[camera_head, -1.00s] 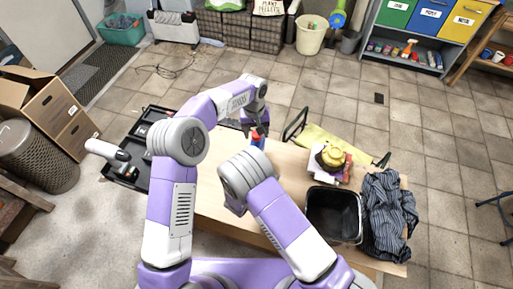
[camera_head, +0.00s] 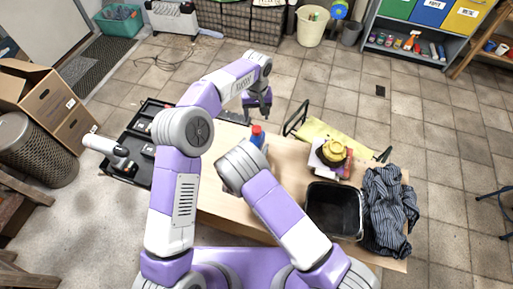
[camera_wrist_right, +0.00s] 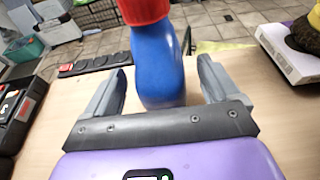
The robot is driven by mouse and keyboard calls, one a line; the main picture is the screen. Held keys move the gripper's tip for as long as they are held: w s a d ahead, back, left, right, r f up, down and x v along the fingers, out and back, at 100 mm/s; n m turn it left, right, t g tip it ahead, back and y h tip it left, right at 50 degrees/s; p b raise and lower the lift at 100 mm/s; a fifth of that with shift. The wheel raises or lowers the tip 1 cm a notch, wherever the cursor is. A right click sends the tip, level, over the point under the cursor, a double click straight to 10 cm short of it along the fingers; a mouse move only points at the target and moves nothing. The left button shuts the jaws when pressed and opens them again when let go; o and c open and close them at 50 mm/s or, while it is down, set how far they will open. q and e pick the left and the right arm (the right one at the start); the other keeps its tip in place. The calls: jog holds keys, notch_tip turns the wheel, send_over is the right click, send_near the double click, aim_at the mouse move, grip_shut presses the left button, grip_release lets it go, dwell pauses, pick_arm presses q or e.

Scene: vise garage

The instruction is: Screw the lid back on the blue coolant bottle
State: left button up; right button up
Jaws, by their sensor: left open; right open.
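The blue coolant bottle (camera_head: 258,142) stands upright on the wooden workbench, with a red lid (camera_head: 257,131) on its top. In the right wrist view the blue bottle (camera_wrist_right: 158,68) and the lower part of the red lid (camera_wrist_right: 144,9) show; the lid's top is cut off. I cannot tell how tight the lid is. My left gripper (camera_head: 258,112) is open and empty, above and apart from the lid. My right gripper (camera_wrist_right: 162,75) is open, its fingers on either side of the bottle with visible gaps. In the head view my right arm hides this gripper.
A black bin (camera_head: 334,213) and a striped cloth (camera_head: 386,210) are on the bench's right. A yellow-brown round object (camera_head: 332,150) rests on a stack behind the bin. A black tray (camera_head: 130,172) with tools is at left. The bench front is clear.

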jog(key=shift+x, duration=1.8)
grip_shut()
pick_arm(q)
jog(key=n, duration=0.6)
jog(key=shift+f+n, duration=0.2)
jog(key=shift+n, duration=0.1)
jog(key=n, duration=0.6)
jog(key=shift+s, duration=0.1)
jog(key=n, duration=1.4)
jog(key=shift+r, duration=0.15)
